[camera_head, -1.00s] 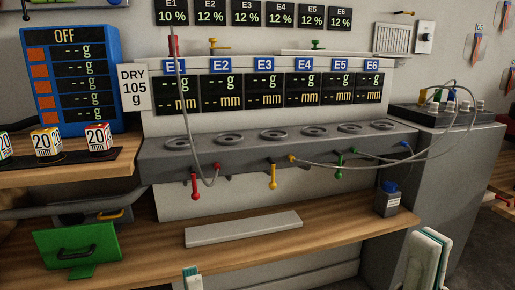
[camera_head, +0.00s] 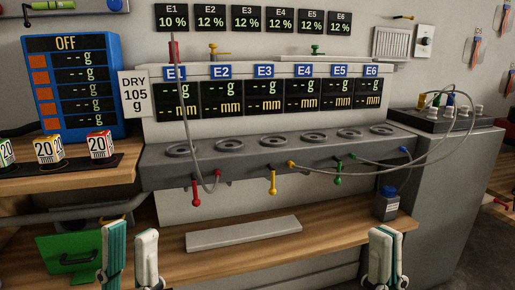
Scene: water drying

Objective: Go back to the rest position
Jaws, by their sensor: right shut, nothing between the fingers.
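My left gripper (camera_head: 130,228) is at the bottom left, pointing up in front of the bench, with a narrow gap between its white-and-teal fingers. It looks open, and nothing shows between the fingers. My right gripper (camera_head: 386,233) is at the bottom right, in front of the bench's right part, with its fingers together and empty. Both grippers are apart from each other. The lower parts of both are cut off by the picture edge.
A wooden bench (camera_head: 330,230) carries a grey bar (camera_head: 244,232) and a dark blue-capped bottle (camera_head: 387,204). A green container (camera_head: 70,258) is partly behind my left gripper. A grey rack (camera_head: 240,170) with hanging coloured probes stands behind. The bench's middle front is clear.

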